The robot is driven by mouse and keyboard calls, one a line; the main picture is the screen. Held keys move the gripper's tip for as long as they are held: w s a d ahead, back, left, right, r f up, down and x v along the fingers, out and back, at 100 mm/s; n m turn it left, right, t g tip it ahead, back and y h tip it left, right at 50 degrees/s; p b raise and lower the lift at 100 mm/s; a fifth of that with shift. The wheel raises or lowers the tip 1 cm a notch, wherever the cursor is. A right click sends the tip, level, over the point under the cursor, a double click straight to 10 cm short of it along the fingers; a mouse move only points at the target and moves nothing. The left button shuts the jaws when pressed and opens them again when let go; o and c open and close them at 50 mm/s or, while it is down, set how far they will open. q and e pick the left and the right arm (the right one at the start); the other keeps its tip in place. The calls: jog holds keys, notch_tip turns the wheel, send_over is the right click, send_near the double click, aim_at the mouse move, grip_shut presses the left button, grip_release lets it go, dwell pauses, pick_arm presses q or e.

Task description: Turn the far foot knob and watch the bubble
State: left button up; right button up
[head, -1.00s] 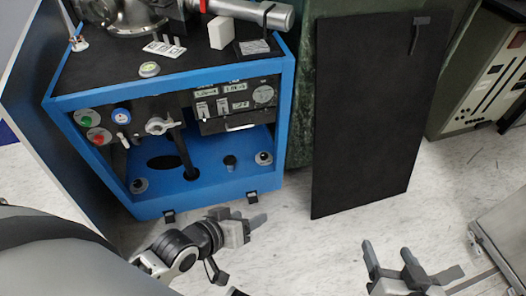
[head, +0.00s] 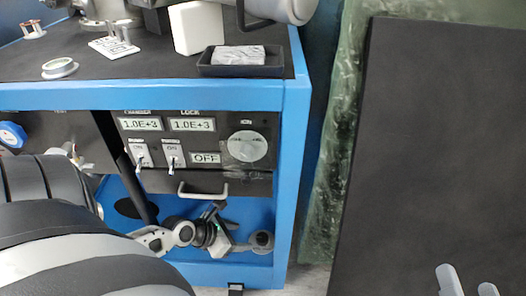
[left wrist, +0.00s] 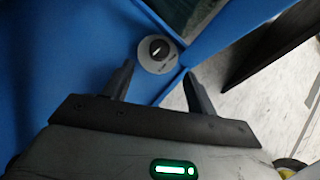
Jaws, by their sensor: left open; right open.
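A foot knob (head: 262,241) stands on the blue floor of the cabinet's lower bay, near its right front corner. In the left wrist view this knob (left wrist: 155,49) is a dark round cap with a white mark, on a grey ring. My left gripper (head: 232,232) is inside the lower bay, just left of the knob. Its open fingers (left wrist: 158,74) point at the knob from either side, with no visible grip on it. The round bubble level (head: 60,67) lies on the black top at left; its bubble is too small to read. My right gripper (head: 467,283) is open and empty at bottom right.
The blue frame (head: 290,180) bounds the bay at right. A control panel (head: 195,150) with a handle (head: 207,190) hangs above my left gripper. A black tray (head: 245,65) and white block (head: 197,28) sit on top. A black panel (head: 435,150) stands at right.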

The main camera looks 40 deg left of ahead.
aim_at(262, 237)
pick_arm(q)
jog(key=b+x, duration=0.3)
jog(key=x, duration=0.2)
jog(key=shift+w+f, duration=0.1)
jog(key=shift+f, duration=0.25)
jog(key=b+x, duration=0.1)
jog(key=x, duration=0.2)
jog(key=shift+w+d+b, duration=0.1)
jog(key=shift+w+b, duration=0.05)
jog(key=shift+b, duration=0.15)
jog(key=shift+w+d+f, duration=0.1)
jog(key=shift+w+f, duration=0.05)
jog(key=shift+w, duration=0.15)
pick_arm(e)
notch_tip(262, 237, up, 9)
jog(key=n+t+y, duration=0.4)
jog(key=n+y, duration=0.2)
jog(key=n, duration=0.3)
jog(key=shift+w+d+r, duration=0.2)
jog(key=shift+w+d, duration=0.1)
pick_arm(q)
jog(key=c, duration=1)
